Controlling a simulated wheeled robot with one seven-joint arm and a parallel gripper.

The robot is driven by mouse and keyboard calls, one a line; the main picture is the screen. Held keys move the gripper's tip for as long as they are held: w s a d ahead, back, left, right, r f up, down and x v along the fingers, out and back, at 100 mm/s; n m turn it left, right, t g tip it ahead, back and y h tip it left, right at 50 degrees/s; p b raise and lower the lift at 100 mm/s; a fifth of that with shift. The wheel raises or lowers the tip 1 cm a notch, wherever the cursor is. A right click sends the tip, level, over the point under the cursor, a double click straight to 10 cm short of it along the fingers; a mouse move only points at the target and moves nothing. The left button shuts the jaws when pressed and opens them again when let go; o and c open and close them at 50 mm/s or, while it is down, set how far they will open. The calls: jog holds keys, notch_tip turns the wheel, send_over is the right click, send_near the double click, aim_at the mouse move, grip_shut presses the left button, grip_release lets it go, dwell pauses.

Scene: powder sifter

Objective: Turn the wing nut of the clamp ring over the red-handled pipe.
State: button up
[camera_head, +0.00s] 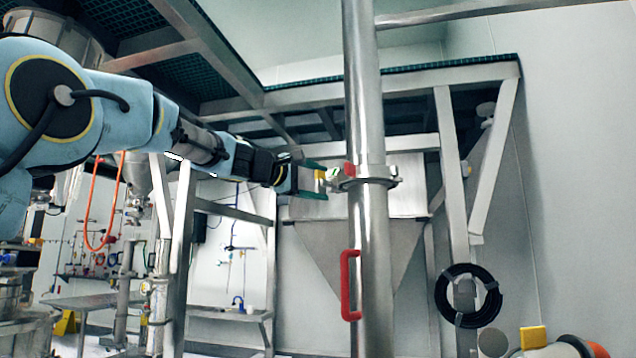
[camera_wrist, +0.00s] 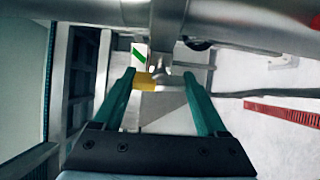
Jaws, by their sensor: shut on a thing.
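The clamp ring (camera_head: 378,182) goes around the pipe above the handle. My gripper (camera_head: 318,180) reaches it from the left, with its green fingers above and below the clamp's fastener. In the wrist view my gripper (camera_wrist: 157,72) is shut on the wing nut (camera_wrist: 160,76), which is small and partly hidden. A yellow piece (camera_wrist: 146,82) sits by the left finger. A white piece with a green mark (camera_wrist: 139,54) is just beyond.
A steel hopper (camera_head: 345,245) hangs behind the pipe, within a metal frame (camera_head: 455,160). A black hose coil (camera_head: 468,295) hangs at the right. Work tables (camera_head: 225,314) stand at the lower left. The space right of the clamp ring looks clear.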

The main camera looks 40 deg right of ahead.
jog(key=n+p, duration=0.1)
jog(key=n, duration=0.3)
jog(key=shift+n, duration=0.3)
jog(key=shift+n+p, duration=0.4)
jog(key=shift+n, duration=1.2)
jog(key=o, duration=1.3)
jog(key=a+b, duration=0.4)
jog(key=a, duration=0.7)
jog(key=shift+s+b, duration=0.2)
jog(key=shift+b, duration=0.15)
jog(key=shift+d, duration=0.1)
